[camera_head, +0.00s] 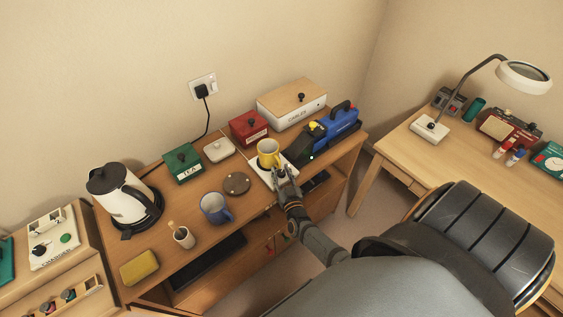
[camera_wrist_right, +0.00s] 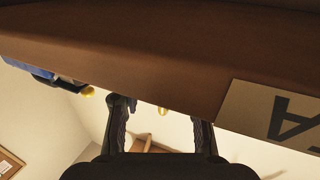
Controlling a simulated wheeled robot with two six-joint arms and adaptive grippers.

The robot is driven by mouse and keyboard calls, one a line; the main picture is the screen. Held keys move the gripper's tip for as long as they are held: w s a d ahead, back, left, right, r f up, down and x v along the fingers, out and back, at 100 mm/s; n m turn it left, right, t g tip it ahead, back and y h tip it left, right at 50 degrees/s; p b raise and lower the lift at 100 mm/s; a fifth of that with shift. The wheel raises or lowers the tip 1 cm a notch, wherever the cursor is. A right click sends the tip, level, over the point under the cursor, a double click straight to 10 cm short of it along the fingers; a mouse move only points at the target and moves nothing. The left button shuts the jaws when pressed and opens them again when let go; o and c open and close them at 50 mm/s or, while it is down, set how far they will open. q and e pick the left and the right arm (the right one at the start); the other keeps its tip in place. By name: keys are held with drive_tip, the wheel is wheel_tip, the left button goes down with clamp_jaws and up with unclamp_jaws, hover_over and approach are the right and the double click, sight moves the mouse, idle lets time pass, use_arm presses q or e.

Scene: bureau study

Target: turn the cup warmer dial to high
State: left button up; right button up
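A white flat pad (camera_head: 259,169), which looks like the cup warmer, lies on the brown bureau top with a yellow mug (camera_head: 268,158) standing on it. My right gripper (camera_head: 283,172) is at the pad's front right side, just in front of the mug, and covers part of the pad. I cannot make out the dial in the head view. In the right wrist view, the two dark fingers of my right gripper (camera_wrist_right: 160,112) are apart with nothing clearly held between them. My left gripper is out of view.
Near the pad are a brown round disc (camera_head: 237,184), a blue mug (camera_head: 215,208), a red box (camera_head: 248,129) and a blue-and-black device (camera_head: 335,128). A kettle (camera_head: 122,195) stands at the left. A pale card with a letter A (camera_wrist_right: 275,118) shows in the wrist view.

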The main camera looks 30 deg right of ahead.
drive_tip(key=shift+o, duration=0.8)
drive_tip(key=shift+s, duration=0.25)
drive_tip(key=v, duration=1.1)
drive_tip(key=shift+s, duration=0.2)
drive_tip(key=shift+a, duration=0.15)
